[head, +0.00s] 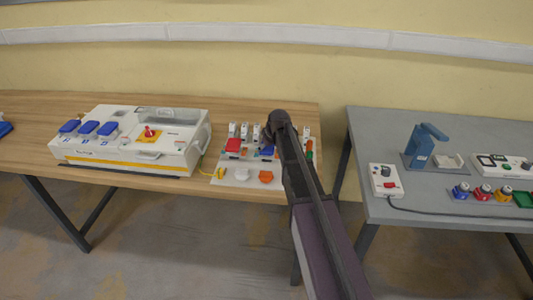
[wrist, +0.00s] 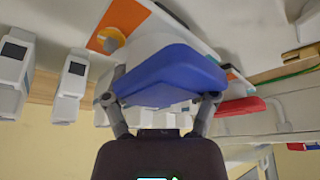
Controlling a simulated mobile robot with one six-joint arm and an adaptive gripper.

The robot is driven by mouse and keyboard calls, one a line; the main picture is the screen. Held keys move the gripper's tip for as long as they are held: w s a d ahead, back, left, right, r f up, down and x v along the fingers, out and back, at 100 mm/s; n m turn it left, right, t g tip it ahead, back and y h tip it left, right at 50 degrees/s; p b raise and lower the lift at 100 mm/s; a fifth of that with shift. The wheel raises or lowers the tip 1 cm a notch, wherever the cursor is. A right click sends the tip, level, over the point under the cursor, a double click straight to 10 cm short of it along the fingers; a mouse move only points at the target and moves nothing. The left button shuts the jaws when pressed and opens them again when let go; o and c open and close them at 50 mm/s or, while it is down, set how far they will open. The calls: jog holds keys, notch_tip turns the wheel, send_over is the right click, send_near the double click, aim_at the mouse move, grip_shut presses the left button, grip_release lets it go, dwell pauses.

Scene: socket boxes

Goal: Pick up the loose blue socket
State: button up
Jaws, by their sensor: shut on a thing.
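The loose blue socket has a blue lid (wrist: 170,75) and a white body, and fills the middle of the wrist view. My gripper (wrist: 163,101) is shut on it, with one finger at each side of the blue lid. In the head view the blue socket (head: 267,151) shows just left of my arm, over the white board (head: 229,178) on the wooden table. My arm hides much of the gripper there. I cannot tell whether the socket is clear of the board.
A red socket (head: 233,145), an orange piece (head: 265,176) and a white piece (head: 242,174) are close by on the board. A white socket box (head: 125,155) with blue lids stands left. A grey table (head: 440,207) with more devices is at right, past a gap.

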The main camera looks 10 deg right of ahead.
jog(key=shift+r, duration=0.15)
notch_tip(320, 180, up, 10)
jog(key=p, duration=1)
jog(key=shift+s+f, duration=0.1)
jog(key=shift+f, duration=0.1)
dwell(1.0)
